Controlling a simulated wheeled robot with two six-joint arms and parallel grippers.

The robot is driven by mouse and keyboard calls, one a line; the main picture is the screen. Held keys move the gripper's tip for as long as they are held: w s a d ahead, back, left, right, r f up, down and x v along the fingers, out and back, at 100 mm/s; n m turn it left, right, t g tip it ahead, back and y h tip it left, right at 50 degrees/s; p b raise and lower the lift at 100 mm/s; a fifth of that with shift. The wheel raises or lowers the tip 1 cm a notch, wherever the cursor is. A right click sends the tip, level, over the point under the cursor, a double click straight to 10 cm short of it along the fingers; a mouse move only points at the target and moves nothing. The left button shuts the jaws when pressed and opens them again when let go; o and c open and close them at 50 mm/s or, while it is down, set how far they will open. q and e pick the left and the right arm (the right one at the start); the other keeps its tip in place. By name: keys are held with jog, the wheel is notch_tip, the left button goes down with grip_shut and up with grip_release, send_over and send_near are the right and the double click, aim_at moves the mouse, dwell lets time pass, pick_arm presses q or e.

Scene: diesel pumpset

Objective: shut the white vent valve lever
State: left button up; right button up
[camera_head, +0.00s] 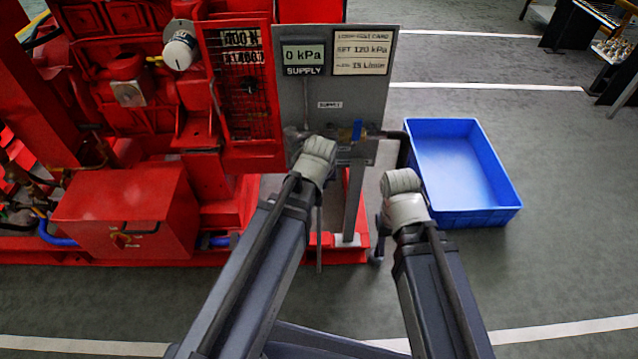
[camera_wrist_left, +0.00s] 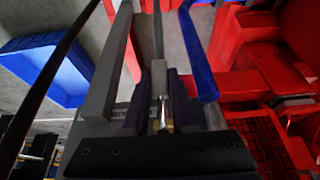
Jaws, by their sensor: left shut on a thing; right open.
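In the left wrist view my left gripper (camera_wrist_left: 158,100) has its two dark fingers on either side of a narrow pale piece, which looks like the white vent valve lever (camera_wrist_left: 158,75). Brass shows just below this piece, and a thin grey pipe runs above it. In the head view my left arm covers the lever and the left gripper, in front of the lower part of the grey panel (camera_head: 305,100). My right gripper (camera_head: 377,241) is open and empty, low beside the panel's post, and is partly hidden by my right arm.
A blue valve handle (camera_head: 357,130) is on the pipework under the gauge; a long blue bar (camera_wrist_left: 198,60) is close beside my left fingers. The red pumpset (camera_head: 125,205) fills the left. A blue crate (camera_head: 488,218) stands on the floor to the right. The floor in front is clear.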

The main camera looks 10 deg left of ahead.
pick_arm(q)
grip_shut()
dwell(0.9)
